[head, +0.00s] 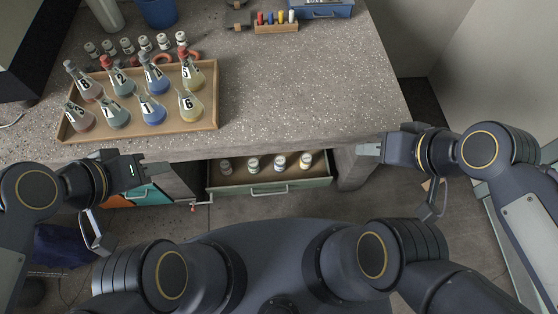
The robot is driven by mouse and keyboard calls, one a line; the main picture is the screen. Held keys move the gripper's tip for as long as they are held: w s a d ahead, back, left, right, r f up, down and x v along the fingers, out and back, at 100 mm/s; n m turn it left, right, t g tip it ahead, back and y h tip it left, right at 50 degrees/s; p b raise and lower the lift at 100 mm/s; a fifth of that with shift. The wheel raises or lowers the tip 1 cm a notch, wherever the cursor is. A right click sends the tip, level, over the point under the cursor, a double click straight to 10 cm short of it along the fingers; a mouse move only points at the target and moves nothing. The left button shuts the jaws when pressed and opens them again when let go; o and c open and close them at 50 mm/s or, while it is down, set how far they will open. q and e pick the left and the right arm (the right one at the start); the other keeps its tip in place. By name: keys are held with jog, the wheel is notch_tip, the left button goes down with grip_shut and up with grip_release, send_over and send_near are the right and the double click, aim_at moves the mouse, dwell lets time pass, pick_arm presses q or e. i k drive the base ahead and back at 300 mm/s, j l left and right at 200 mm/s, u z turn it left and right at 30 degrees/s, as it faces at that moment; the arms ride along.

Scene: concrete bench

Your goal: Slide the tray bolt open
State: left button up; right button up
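A small metal piece with a red-orange tip (195,207), which may be the bolt, shows below the bench edge, left of the drawer; it is too small to read its position. The open drawer tray (270,187) with a pale green front and a handle sits under the bench and holds several small jars. My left gripper (163,170) is in front of the bench edge, above and left of the red-tipped piece, apart from it. My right gripper (362,151) is by the bench's right corner, far from that piece. Neither seems to hold anything; finger gaps are unclear.
A wooden tray (144,133) with several numbered flasks stands on the bench (300,95) at left. Several small jars, red rings, a blue cup (158,12) and a rack of coloured pegs (276,28) are behind. The bench's right half is clear.

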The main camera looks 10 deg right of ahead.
aim_at(194, 208)
jog(key=k+u, duration=0.1)
jog(key=u, duration=0.25)
jog(key=k+j+u, duration=0.1)
jog(key=u, duration=0.2)
jog(key=j+u, duration=0.15)
jog(key=u, duration=0.2)
jog(key=k+j, duration=0.05)
